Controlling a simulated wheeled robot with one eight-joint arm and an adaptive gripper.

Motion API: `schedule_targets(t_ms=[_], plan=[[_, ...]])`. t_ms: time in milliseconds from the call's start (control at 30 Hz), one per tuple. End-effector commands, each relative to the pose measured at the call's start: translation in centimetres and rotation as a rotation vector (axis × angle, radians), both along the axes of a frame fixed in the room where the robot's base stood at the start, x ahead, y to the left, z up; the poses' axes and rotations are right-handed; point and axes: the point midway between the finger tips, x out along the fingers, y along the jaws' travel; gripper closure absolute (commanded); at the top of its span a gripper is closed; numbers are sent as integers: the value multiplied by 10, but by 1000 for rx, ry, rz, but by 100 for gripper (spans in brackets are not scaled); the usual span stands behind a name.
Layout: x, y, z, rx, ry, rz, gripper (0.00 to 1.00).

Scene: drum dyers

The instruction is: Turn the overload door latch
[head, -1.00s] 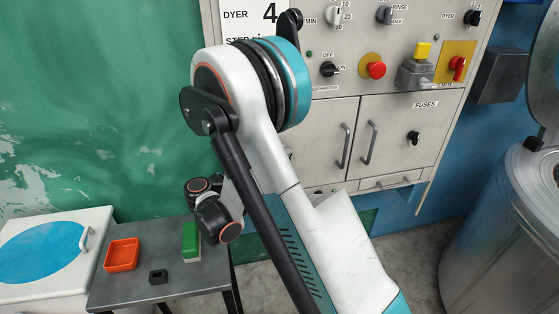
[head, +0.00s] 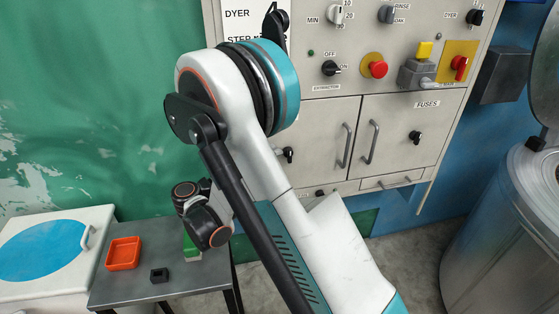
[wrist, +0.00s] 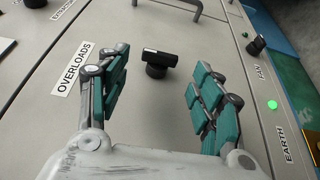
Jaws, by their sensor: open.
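The overload door latch is a black T-shaped knob (wrist: 158,62) on the cream door in the wrist view, beside the OVERLOADS label (wrist: 80,68). Its bar lies roughly across the picture. My gripper (wrist: 160,78) is open, with one teal-padded finger on each side of the latch. The fingers look apart from it, and the gap in depth is hard to judge. In the head view the black latch (head: 288,154) shows just right of my arm. My gripper is hidden behind the arm there.
The door handle (head: 345,145) is right of the latch; the FUSES door has its own black latch (head: 415,137). A red button (head: 375,66) and switches sit above. The wrist view shows a FAN knob (wrist: 256,45) and lit green lamp (wrist: 272,105). A table (head: 160,290) stands lower left.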

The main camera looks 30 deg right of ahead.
Motion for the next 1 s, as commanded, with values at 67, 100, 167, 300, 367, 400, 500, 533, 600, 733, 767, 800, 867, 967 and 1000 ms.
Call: schedule_targets(t_ms=[67,100,167,300,367,400,500,533,600,733,767,800,867,967,1000], plan=[[-1,19,0,0,0,5,40],[-2,27,0,0,0,5,40],[-3,39,-1,0,0,4,40],[-6,63,-1,0,0,4,40],[-7,70,-1,0,0,2,40],[-8,75,-2,0,0,2,40],[-9,82,-2,0,0,1,40],[-9,83,-2,0,0,1,40],[-9,84,-2,0,0,-1,40],[-10,85,-2,0,0,-1,40],[-10,85,-2,0,0,-1,40],[-9,85,-2,0,0,-1,40],[-9,85,-2,0,0,-1,40],[-9,84,-2,0,0,-1,40],[-9,84,-2,0,0,0,40]])
